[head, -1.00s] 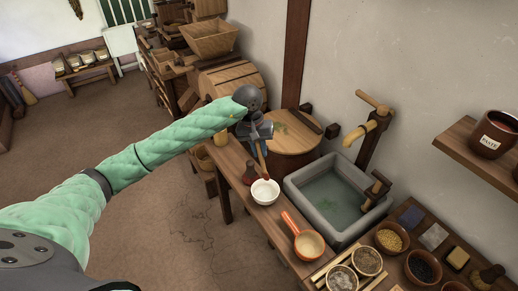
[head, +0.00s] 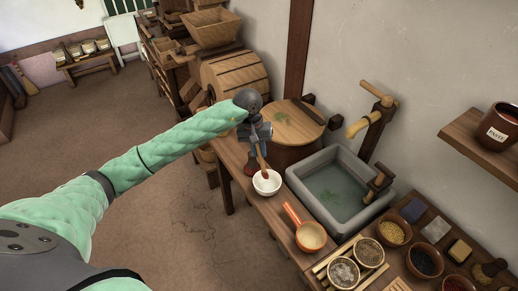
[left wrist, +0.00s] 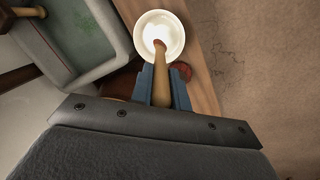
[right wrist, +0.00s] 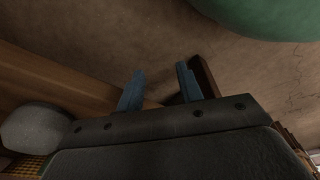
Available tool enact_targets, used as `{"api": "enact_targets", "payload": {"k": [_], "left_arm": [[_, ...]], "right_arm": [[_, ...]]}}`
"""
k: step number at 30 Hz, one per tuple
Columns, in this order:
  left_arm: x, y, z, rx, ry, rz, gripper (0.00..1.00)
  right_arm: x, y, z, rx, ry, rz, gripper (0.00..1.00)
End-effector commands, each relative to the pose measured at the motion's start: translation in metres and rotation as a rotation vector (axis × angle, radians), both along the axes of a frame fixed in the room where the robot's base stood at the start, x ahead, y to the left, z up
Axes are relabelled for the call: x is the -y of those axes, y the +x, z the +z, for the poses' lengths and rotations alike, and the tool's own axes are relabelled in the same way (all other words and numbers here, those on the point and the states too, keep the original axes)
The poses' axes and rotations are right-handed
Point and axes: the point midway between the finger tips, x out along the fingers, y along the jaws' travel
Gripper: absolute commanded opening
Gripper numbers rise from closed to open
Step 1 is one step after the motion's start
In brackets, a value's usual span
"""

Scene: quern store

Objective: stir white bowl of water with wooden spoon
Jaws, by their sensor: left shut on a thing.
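The white bowl (head: 267,187) stands on the narrow wooden bench beside the stone sink. It also shows in the left wrist view (left wrist: 140,38), with a pale, bright inside. My left gripper (head: 259,136) is above and just behind the bowl, shut on the wooden spoon (head: 262,158). The spoon slants down, and its reddish end (left wrist: 159,44) is within the bowl's outline. I cannot tell whether it touches the water or the bottom. My right gripper (right wrist: 160,90) shows only in its own wrist view, fingers apart with nothing seen held between them.
An orange-handled pan (head: 310,236) stands near the bowl. The stone sink (head: 297,185) holds greenish water under a wooden spout (head: 358,128). A dark red pot (head: 250,166) is close behind the bowl. Several small ingredient bowls fill the right. Open floor (head: 165,230) lies left.

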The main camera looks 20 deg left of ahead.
Motion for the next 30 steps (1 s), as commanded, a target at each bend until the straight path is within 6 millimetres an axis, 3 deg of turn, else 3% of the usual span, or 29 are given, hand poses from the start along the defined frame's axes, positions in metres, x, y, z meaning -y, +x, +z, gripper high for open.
{"api": "enact_targets", "payload": {"k": [22, 30], "left_arm": [[0.000, -0.002, -0.024, 0.000, -0.001, 0.008, 0.00], [0.001, -0.003, -0.031, 0.000, 0.000, 0.010, 0.00]], "right_arm": [[-0.024, 0.027, 0.037, -0.020, 0.020, -0.012, 0.36], [-0.027, 0.025, 0.050, -0.039, 0.021, -0.015, 0.36]]}}
